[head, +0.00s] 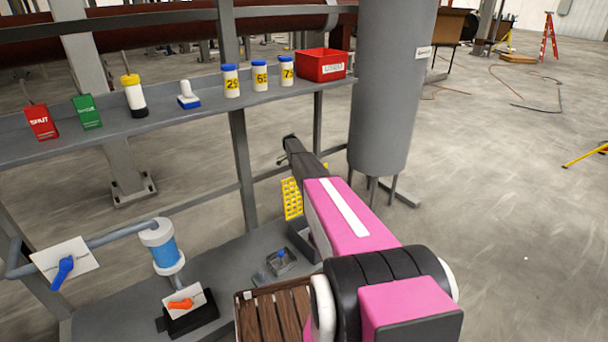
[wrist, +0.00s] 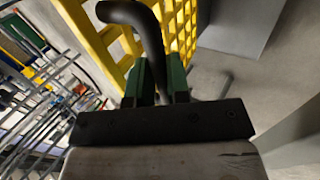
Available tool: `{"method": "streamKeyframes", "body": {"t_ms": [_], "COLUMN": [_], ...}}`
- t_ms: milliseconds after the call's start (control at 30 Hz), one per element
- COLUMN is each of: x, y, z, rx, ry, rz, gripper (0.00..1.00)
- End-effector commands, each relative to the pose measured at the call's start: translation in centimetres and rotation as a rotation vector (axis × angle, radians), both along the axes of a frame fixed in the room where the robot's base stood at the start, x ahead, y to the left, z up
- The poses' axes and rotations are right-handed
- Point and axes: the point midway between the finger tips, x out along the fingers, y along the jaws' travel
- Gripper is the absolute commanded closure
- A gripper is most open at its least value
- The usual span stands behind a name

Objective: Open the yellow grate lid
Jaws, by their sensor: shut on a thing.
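The yellow grate lid (head: 291,198) stands steeply tilted up, close to upright, beside my pink arm in the head view. In the wrist view the yellow grate (wrist: 108,45) fills the upper left and top. A black curved handle (wrist: 140,14) is at the grate. My gripper (wrist: 161,75), with green fingers, is shut on this handle. A dark grey box (head: 302,240) shows below the grate, partly hidden by my arm.
A shelf (head: 180,115) behind carries bottles, a red bin (head: 321,66) and red and green boxes. A grey tank (head: 392,85) stands behind my arm. Blue (head: 62,270) and orange (head: 181,304) valve handles and brown slats (head: 275,318) are at the front. Open floor lies right.

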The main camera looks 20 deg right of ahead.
Motion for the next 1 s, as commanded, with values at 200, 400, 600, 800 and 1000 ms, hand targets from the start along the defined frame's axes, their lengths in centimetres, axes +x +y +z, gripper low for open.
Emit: {"method": "streamKeyframes", "body": {"t_ms": [200,400,600,800,1000], "x": [1.35,1.61,1.58,1.55,1.64], "y": [0.49,0.63,0.65,0.66,0.65], "z": [-1.48,-1.77,-1.79,-1.78,-1.56], "rx": [-0.024,-0.036,-0.039,-0.038,-0.041], "ry": [0.088,0.122,0.129,0.128,0.127], "rz": [0.004,0.003,0.003,0.003,0.001], "gripper": [1.0,1.0,1.0,1.0,0.58]}}
